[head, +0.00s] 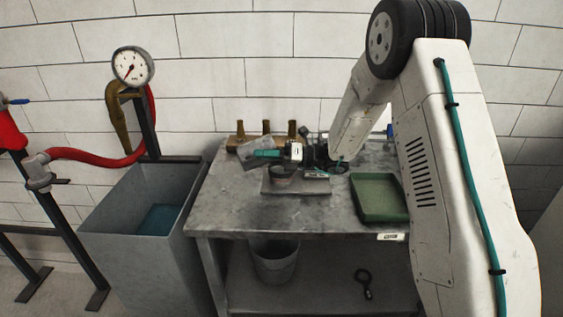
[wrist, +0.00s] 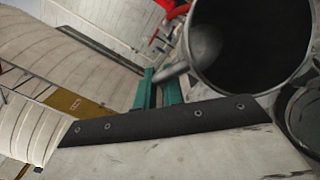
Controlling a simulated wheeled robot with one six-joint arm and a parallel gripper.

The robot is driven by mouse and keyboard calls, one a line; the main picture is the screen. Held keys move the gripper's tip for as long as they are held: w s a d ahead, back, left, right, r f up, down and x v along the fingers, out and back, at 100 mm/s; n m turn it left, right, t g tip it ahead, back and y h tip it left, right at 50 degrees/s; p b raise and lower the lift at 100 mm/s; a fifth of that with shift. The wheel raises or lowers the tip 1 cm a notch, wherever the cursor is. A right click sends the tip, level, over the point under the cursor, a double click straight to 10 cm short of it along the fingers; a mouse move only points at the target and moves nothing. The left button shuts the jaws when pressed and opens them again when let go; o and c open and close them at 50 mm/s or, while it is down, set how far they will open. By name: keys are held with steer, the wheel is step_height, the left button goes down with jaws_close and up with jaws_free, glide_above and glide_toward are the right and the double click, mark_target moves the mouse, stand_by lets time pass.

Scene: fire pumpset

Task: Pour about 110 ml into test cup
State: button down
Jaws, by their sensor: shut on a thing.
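My gripper (head: 268,153) is over the back middle of the bench, its teal fingers shut on a grey jug (head: 256,146). The jug looks tilted in the head view. In the wrist view the teal fingers (wrist: 159,92) close on the side handle of the jug (wrist: 203,48), whose wide, dark mouth faces the camera. A small dark cup (head: 281,176), which seems to be the test cup, stands on a flat grey plate (head: 310,187) below the gripper. A dark round rim (wrist: 287,112) at the wrist view's right edge may be this cup. No liquid stream or level is visible.
Several brass fittings (head: 266,128) stand at the bench's back edge. A green tray (head: 380,199) lies right of the plate. A grey tank (head: 150,225) with blue-green liquid stands left of the bench (head: 235,207). A bucket (head: 275,264) is on the lower shelf. The bench's front left is clear.

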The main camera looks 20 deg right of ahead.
steer(key=shift+d+r+y, duration=0.2)
steer(key=shift+d+y, duration=0.2)
stand_by(0.3)
steer(key=shift+s+a+f+n+g+h, duration=0.1)
steer(key=shift+a+f+n+g+h, duration=0.15)
steer(key=shift+a+f+h, duration=0.55)
steer(key=shift+w+a+f+n+g+h, duration=0.15)
steer(key=shift+a+n+h, duration=0.25)
steer(key=shift+h, duration=0.95)
steer(key=shift+s+a+f+n+g+h, duration=0.2)
steer(key=shift+a+f+h, duration=0.25)
steer(key=shift+a+h, duration=0.45)
steer(key=shift+d+f, duration=0.1)
steer(key=shift+d, duration=0.05)
